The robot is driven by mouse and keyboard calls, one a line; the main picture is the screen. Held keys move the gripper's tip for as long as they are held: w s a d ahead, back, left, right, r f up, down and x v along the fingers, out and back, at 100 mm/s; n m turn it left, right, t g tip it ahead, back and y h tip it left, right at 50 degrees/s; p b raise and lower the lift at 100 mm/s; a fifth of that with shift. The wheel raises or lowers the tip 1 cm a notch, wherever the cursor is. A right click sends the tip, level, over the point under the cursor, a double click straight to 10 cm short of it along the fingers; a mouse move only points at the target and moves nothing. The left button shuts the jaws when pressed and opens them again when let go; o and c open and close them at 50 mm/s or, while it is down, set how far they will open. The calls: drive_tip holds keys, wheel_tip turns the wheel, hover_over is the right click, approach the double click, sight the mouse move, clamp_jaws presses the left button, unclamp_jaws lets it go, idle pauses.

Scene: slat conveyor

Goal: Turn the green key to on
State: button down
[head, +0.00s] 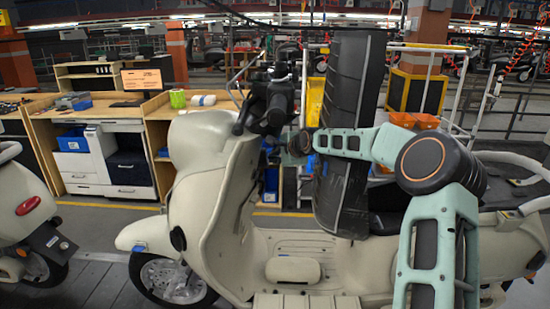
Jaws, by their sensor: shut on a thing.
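A cream scooter (212,160) stands side-on in the middle of the head view. Its dark handlebar (278,98) is at the top of the front shield. My arm reaches in from the right, and my dark gripper (274,146) points left at the inner side of the front shield, just below the handlebar. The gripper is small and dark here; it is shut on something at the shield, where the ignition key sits. The green key itself is hidden by the fingers or too small to make out, so its turn angle cannot be seen.
A tall dark panel (352,95) rises right behind my forearm. The scooter's seat (388,222) is below the arm. Another cream scooter (22,205) stands at the left edge. Wooden workbenches (128,108) line the back. The floor plate (295,243) of the scooter is clear.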

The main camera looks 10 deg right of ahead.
drive_tip(key=shift+s+r+m+g, duration=0.2)
drive_tip(key=shift+r+m+g, duration=0.3)
drive_tip(key=shift+r, duration=0.55)
drive_tip(key=c, duration=1.8)
unclamp_jaws()
drive_tip(key=shift+a+r, duration=0.1)
drive_tip(key=shift+r, duration=0.1)
drive_tip(key=d+f+v, duration=0.1)
drive_tip(key=v, duration=1)
drive_tip(key=shift+s+g, duration=0.4)
drive_tip(key=shift+s, duration=0.05)
drive_tip(key=shift+f, duration=0.1)
